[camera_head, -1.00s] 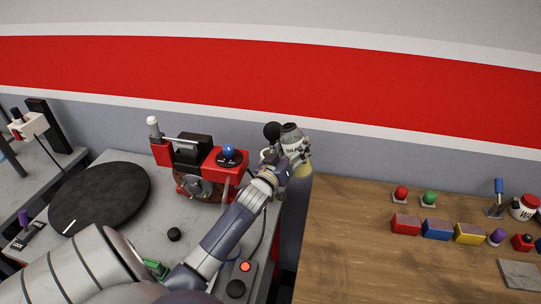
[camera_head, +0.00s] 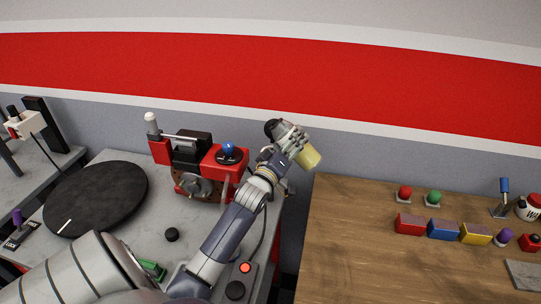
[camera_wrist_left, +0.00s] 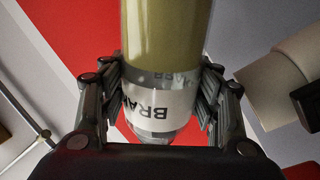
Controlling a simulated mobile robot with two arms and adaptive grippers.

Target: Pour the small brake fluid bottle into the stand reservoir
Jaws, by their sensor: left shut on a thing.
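The small brake fluid bottle (camera_head: 308,157) is in my left gripper (camera_head: 291,143), its yellow-tinted end pointing down right and its other end up left. In the left wrist view the gripper (camera_wrist_left: 155,110) is shut around the bottle (camera_wrist_left: 165,35), whose label reads upside down. A dark round piece (camera_head: 271,127) shows beside the bottle's upper-left end; I cannot tell what it belongs to. The red stand (camera_head: 221,165) is left of the gripper. The reservoir is not clearly identifiable; a pale cylinder (camera_wrist_left: 275,88) shows right of the bottle. Any flow is not visible.
A black disc (camera_head: 97,198) lies on the grey bench at left. A red button (camera_head: 245,267) sits near my forearm. The wooden table (camera_head: 365,250) at right has colored blocks and buttons; its near left part is clear. A striped wall stands behind.

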